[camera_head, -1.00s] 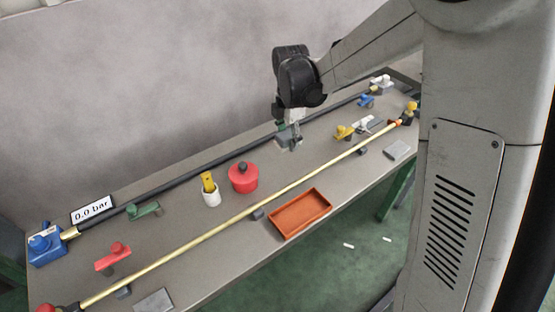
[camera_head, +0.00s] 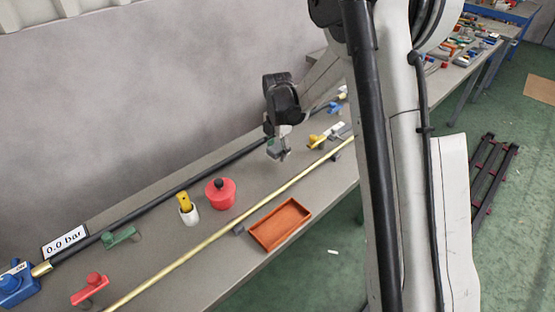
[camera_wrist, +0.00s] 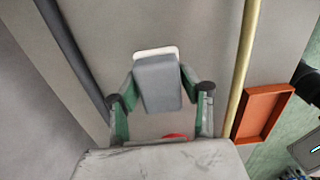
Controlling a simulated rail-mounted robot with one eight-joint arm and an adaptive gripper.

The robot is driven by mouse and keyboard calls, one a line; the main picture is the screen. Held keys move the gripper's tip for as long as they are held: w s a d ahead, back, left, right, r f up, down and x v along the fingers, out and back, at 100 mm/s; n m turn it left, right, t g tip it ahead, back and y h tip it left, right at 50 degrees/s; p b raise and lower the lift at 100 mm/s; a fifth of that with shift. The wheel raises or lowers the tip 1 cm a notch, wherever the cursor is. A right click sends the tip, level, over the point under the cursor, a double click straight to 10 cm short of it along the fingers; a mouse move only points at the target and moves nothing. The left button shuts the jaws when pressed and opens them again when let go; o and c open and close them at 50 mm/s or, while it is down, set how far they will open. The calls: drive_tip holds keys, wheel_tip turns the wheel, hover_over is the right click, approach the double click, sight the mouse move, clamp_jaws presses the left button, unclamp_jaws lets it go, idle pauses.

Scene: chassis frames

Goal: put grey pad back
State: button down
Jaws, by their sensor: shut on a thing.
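The grey pad (camera_wrist: 158,86) is a small block with rounded corners. In the wrist view it sits between the two green-and-grey fingers of my gripper (camera_wrist: 159,80), which press on its sides. A white edge (camera_wrist: 155,52) shows past its far end; I cannot tell whether it belongs to the pad. In the head view my gripper (camera_head: 279,151) points down over the table between the dark pipe and the brass rod, with the pad small at its tips. I cannot tell whether the pad touches the table.
The dark pipe (camera_head: 170,190) runs along the back and the brass rod (camera_head: 215,232) along the front.

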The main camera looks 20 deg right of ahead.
sight(278, 165)
wheel_tip(278, 165, down, 4)
drive_tip(key=shift+f, duration=0.1)
idle(0.4)
drive_tip(key=shift+f+b, duration=0.2)
drive_tip(key=shift+b, duration=0.2)
drive_tip(key=c, duration=1.1)
unclamp_jaws()
drive_tip(key=shift+o, duration=0.2)
drive_tip(key=shift+r, duration=0.1)
